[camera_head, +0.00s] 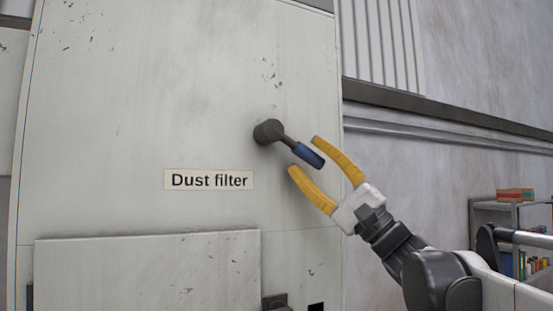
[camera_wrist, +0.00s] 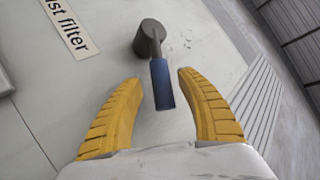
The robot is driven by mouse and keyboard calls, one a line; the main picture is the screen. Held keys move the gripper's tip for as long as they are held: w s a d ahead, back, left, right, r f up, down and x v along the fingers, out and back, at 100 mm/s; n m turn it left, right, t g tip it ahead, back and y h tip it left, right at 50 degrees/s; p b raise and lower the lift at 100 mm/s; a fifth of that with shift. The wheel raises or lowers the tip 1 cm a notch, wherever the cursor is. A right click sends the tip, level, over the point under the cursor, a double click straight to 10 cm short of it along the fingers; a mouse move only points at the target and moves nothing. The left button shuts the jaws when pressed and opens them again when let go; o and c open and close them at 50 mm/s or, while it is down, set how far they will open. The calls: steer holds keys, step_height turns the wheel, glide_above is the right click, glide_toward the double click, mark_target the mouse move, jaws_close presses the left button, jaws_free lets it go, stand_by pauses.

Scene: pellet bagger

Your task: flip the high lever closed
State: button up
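The lever (camera_head: 287,140) sticks out from the pale cabinet panel, with a dark round hub and a blue handle (camera_head: 308,154). In the head view it points down and to the right from the hub. My gripper (camera_head: 303,155) is open, its two yellow fingers on either side of the handle's end. In the wrist view the blue handle (camera_wrist: 162,84) lies between the fingertips (camera_wrist: 159,76), with a gap on each side. I cannot tell how deep the handle sits between the fingers.
A "Dust filter" label (camera_head: 209,180) is on the cabinet panel (camera_head: 140,120), left of and below the lever. A raised panel (camera_head: 145,270) is lower down. A shelf (camera_head: 490,213) with boxes stands at the right. The space around the lever is clear.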

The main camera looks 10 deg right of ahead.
steer(key=v, duration=1.2)
steer(key=shift+f, duration=0.1)
steer(key=s+a+f+n+g+h+b, duration=0.1)
steer(key=s+a+f+g+h+b, duration=0.25)
steer(key=f, duration=0.85)
steer(key=a+f+n+g+h+b, duration=0.15)
steer(key=a+f+b, duration=0.35)
steer(key=f, duration=0.7)
steer(key=s+a+f+n+g+h+b, duration=0.1)
steer(key=a+f+g+h+b, duration=0.35)
steer(key=f, duration=0.75)
steer(key=s+d+f+n+h+b, duration=0.1)
steer(key=s+f+h+b, duration=0.15)
steer(key=f, duration=0.75)
steer(key=s+f+n+h+b, duration=0.1)
steer(key=s+f+h+b, duration=0.15)
steer(key=f, duration=0.75)
steer(key=s+d+f+n+h+b, duration=0.1)
steer(key=s+d+f+h+b, duration=0.1)
steer(key=d+f, duration=0.3)
steer(key=s+d+f+n+h+b, duration=0.2)
steer(key=d+f, duration=0.4)
steer(key=f, duration=0.3)
steer(key=shift+s+h+b, duration=0.35)
steer(key=shift+h+b, duration=0.5)
steer(key=shift+h, duration=0.2)
